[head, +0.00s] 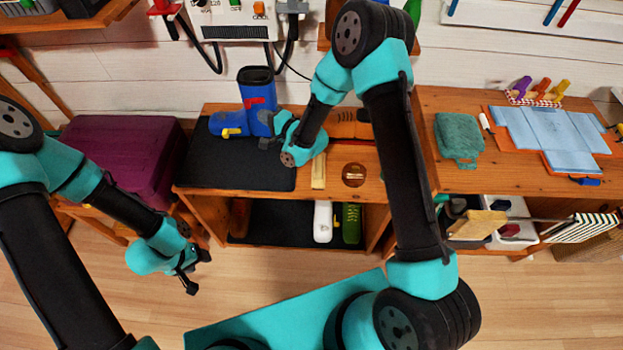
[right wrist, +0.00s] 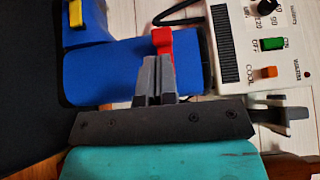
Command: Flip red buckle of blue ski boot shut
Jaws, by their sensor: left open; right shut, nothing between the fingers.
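The blue ski boot (head: 257,84) stands on the dark mat on the wooden bench, its toe part with a yellow piece (head: 235,131) pointing left. Its red buckle (head: 254,102) is on the shaft; I cannot tell how far it is swung. In the right wrist view the red buckle (right wrist: 162,41) is just beyond the fingertips, against the blue boot (right wrist: 108,72); contact is unclear. My right gripper (head: 267,143) is shut and empty, beside the boot's right side; its fingers also show in the right wrist view (right wrist: 152,68). My left gripper (head: 192,276) is open and empty, low at left.
A white control box (head: 232,18) with knobs and cables hangs on the wall behind the boot. A purple case (head: 122,155) stands left of the bench. A wooden block (head: 319,171) lies on the bench right of the mat (head: 245,175). The floor in front is clear.

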